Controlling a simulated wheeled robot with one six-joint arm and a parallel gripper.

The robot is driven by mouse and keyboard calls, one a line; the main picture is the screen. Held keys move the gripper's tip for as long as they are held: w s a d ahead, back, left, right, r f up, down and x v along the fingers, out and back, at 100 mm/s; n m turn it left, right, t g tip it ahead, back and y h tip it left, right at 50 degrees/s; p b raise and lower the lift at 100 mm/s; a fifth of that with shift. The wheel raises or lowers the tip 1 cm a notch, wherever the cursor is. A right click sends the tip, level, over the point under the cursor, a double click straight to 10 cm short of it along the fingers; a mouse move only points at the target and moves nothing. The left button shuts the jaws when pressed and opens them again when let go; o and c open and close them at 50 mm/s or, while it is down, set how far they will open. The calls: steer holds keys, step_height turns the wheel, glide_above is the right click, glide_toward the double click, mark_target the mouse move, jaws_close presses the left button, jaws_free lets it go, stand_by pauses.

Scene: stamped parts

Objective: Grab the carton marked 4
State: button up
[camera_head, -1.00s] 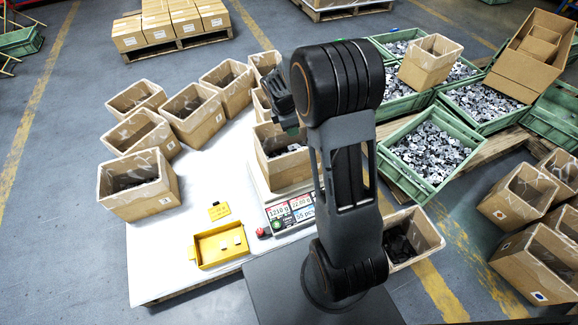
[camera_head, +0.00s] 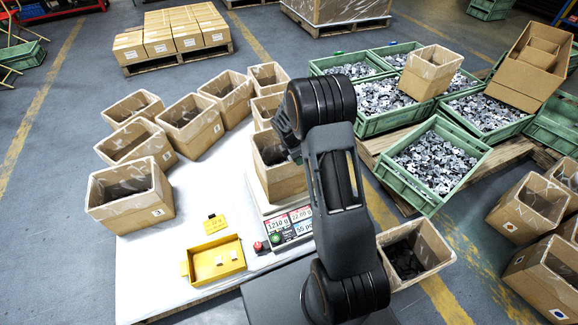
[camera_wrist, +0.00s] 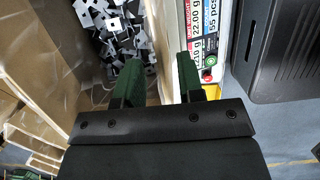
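An open carton (camera_head: 284,184) with metal parts stands on the scale (camera_head: 256,196). My gripper is at its right side, partly hidden by my arm in the head view. In the wrist view my gripper (camera_wrist: 159,78) has its two green fingers apart, with the carton's wall (camera_wrist: 162,45) between them; whether they touch it I cannot tell. The left finger is over the carton's inside, above grey stamped parts (camera_wrist: 122,32). No number shows on this carton.
Several more cartons (camera_head: 190,125) stand along the back and left of the white table (camera_head: 180,232). A yellow tray (camera_head: 215,262) lies in front, beside the scale's display (camera_head: 291,226). One carton (camera_head: 425,262) stands right of my arm. Green crates (camera_head: 432,165) stand further right.

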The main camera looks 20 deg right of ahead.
steer(key=b+x, duration=0.2)
steer(key=x, duration=0.3)
steer(key=shift+c, duration=0.3)
jaws_close()
stand_by(1.0)
